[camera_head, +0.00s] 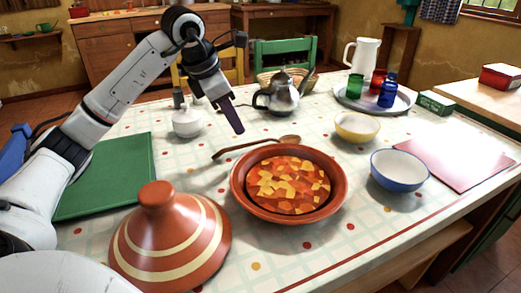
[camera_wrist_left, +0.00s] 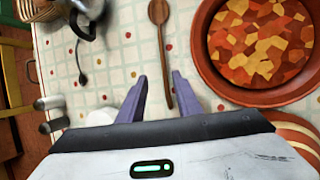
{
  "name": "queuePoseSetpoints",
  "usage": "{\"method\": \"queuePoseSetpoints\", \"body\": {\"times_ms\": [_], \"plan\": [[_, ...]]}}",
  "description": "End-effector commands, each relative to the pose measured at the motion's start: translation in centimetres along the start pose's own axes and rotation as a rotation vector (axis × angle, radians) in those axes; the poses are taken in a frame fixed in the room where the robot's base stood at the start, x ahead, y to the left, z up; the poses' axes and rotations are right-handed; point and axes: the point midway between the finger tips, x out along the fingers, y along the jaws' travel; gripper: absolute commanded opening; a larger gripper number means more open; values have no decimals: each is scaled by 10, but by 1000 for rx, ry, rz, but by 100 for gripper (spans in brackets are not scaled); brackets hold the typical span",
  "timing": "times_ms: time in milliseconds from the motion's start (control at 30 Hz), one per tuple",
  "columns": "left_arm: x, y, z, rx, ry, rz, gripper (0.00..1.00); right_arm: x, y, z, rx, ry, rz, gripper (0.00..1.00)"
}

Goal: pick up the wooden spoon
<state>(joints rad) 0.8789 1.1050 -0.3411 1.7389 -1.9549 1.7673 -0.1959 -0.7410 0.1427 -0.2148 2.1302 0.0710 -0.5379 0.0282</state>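The wooden spoon (camera_head: 252,147) lies on the patterned tablecloth behind the terracotta dish of stew (camera_head: 334,197), its bowl end to the right. In the left wrist view the spoon (camera_wrist_left: 165,58) lies just ahead of my left gripper, its handle end beside the right fingertip. My left gripper (camera_head: 234,127) is above the table, over the spoon's handle side, its fingers pointing down. In the left wrist view its two purple fingers (camera_wrist_left: 159,78) are apart with nothing between them. My right gripper is not in view.
A tagine lid (camera_head: 165,240) stands in front, left of the dish. A white sugar bowl (camera_head: 187,122) and a metal teapot (camera_head: 280,98) stand behind. Yellow (camera_head: 357,127) and blue-rimmed (camera_head: 399,170) bowls are to the right. A green mat (camera_head: 120,172) lies left.

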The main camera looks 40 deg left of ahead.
Motion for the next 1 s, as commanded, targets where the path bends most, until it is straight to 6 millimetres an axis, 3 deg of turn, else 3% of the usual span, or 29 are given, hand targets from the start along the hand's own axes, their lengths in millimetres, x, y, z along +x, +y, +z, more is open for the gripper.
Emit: {"method": "queuePoseSetpoints", "body": {"times_ms": [100,533,867,1000], "plan": [[22,-2,0,0,1,-4,31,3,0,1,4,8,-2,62],[76,-10,2,-1,0,-4,31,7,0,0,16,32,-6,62],[85,-9,2,0,0,-1,31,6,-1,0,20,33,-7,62],[85,-9,2,0,0,-1,13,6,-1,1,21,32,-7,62]]}}
